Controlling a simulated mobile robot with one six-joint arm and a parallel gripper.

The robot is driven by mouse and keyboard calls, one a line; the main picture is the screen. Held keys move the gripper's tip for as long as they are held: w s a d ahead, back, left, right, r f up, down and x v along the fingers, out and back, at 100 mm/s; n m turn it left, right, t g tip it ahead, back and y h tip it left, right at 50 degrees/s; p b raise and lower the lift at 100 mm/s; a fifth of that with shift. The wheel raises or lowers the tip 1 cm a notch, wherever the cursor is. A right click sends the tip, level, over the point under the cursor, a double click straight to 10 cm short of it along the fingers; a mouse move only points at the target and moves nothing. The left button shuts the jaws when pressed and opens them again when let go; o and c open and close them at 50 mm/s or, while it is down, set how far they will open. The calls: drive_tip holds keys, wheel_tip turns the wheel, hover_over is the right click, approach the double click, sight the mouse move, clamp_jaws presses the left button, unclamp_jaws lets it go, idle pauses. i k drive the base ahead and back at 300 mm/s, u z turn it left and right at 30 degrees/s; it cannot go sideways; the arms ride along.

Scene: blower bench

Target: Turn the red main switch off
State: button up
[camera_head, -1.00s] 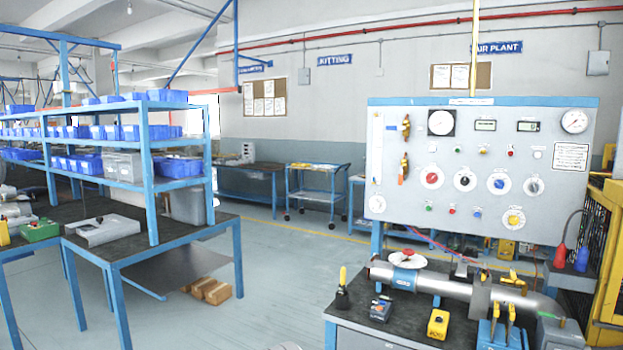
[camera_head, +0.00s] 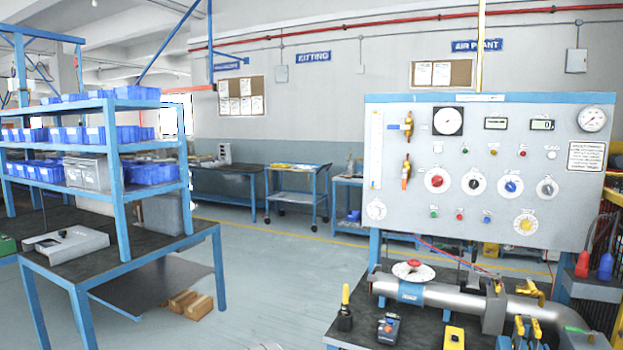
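A control panel (camera_head: 400,228) stands upright at the right, pale grey with a blue top edge. A red rotary knob on a round white plate (camera_head: 437,180) sits left of centre on it. It leads a row with a black knob (camera_head: 474,183), a blue knob (camera_head: 510,186) and a dark knob (camera_head: 547,187). Its label and exact setting are too small to read. A small red button (camera_head: 460,215) sits lower down. My gripper is not in view.
A bench before the panel carries a pipe (camera_head: 450,295) with a red-and-white handwheel (camera_head: 413,269), a yellow-handled tool (camera_head: 345,306) and small boxes. A blue rack (camera_head: 122,180) with bins stands left. Open floor (camera_head: 270,270) lies between them.

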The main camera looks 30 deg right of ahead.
sight(437, 181)
drive_tip(key=u, duration=0.05)
drive_tip(key=i, duration=1.5)
drive_tip(key=z, duration=3.15)
drive_tip(key=i, duration=1)
drive_tip(key=z, duration=0.1)
